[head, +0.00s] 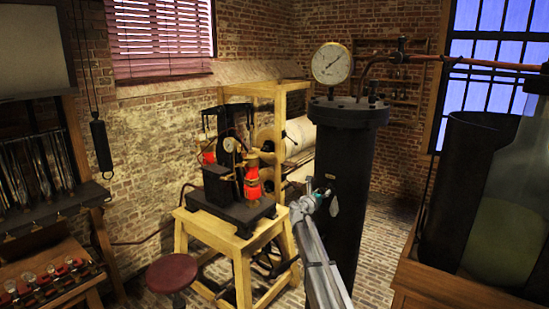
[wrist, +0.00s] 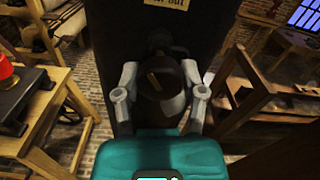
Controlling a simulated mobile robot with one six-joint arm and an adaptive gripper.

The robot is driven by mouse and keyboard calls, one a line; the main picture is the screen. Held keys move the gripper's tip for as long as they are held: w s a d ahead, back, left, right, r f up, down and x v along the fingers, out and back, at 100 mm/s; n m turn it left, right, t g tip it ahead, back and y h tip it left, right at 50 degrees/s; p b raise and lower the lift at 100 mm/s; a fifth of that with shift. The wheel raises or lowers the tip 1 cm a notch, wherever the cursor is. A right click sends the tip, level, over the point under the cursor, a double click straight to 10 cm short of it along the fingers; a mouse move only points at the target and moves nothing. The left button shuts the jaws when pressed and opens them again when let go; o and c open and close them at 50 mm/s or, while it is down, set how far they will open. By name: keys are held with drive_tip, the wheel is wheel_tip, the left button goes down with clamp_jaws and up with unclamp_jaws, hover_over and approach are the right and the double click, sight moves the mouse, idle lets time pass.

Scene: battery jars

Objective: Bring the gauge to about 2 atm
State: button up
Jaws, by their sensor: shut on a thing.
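The round gauge (head: 331,63) has a white dial in a brass rim and stands on top of the tall black cylinder (head: 343,150). Its figures are too small to read in the head view. In the wrist view, a dark round knob (wrist: 163,100) with a pale line on its face sticks out from the cylinder (wrist: 160,25). My gripper (wrist: 160,78) has one grey finger on each side of the knob and is shut on it.
A label (wrist: 166,3) on the cylinder is cut off above the knob. A wooden stand (head: 236,243) with a red and black pump (head: 240,185) is to the left. A red stool (head: 172,272) is in front. A wooden bench (head: 440,285) with a glass jar stands right.

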drive_tip(key=shift+w+m, duration=0.1)
drive_tip(key=shift+m, duration=0.2)
drive_tip(key=m, duration=0.2)
drive_tip(key=shift+m, duration=2.2)
drive_tip(key=o, duration=1.3)
